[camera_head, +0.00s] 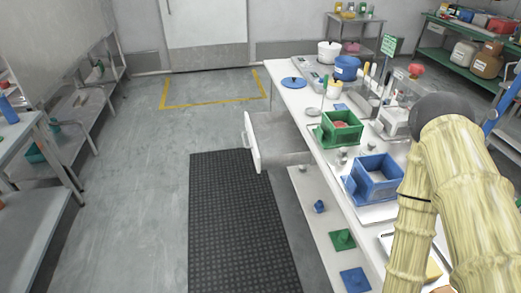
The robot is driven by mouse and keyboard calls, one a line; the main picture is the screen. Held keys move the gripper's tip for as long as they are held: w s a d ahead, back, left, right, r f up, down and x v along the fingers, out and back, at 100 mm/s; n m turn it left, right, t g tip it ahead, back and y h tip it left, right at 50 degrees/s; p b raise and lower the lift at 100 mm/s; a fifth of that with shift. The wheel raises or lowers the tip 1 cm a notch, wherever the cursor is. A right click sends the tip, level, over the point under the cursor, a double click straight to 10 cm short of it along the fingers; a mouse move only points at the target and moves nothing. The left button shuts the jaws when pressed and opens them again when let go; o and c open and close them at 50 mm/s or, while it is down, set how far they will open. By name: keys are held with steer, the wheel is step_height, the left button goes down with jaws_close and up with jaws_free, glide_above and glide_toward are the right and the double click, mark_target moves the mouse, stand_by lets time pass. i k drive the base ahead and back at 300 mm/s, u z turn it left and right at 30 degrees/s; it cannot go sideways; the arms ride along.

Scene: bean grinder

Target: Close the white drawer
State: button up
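The white drawer (252,146) stands pulled out from the left side of the long white table (296,97). Its front panel faces left, over the floor by the dark mat. A small handle shows on the front panel's outer face. The inside of the drawer looks empty and grey from here. My arm, pale yellow with ridges, fills the right edge of the view, over the table and well apart from the drawer. My gripper cannot be seen in this view.
On the tabletop are a green crate (325,134), a blue crate (354,191), a blue pot (347,68) and a white pot (329,52). A black mat (235,225) lies on the floor left of the table. Shelving stands at far left; the floor between is clear.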

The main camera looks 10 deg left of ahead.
mark_target(276, 141)
steer(key=z, duration=1.2)
steer(key=k, duration=0.1)
steer(key=u, duration=1.95)
steer(key=i, duration=1.55)
steer(key=z, duration=0.55)
steer(key=k, duration=0.4)
steer(key=u, duration=0.5)
steer(key=i, duration=0.45)
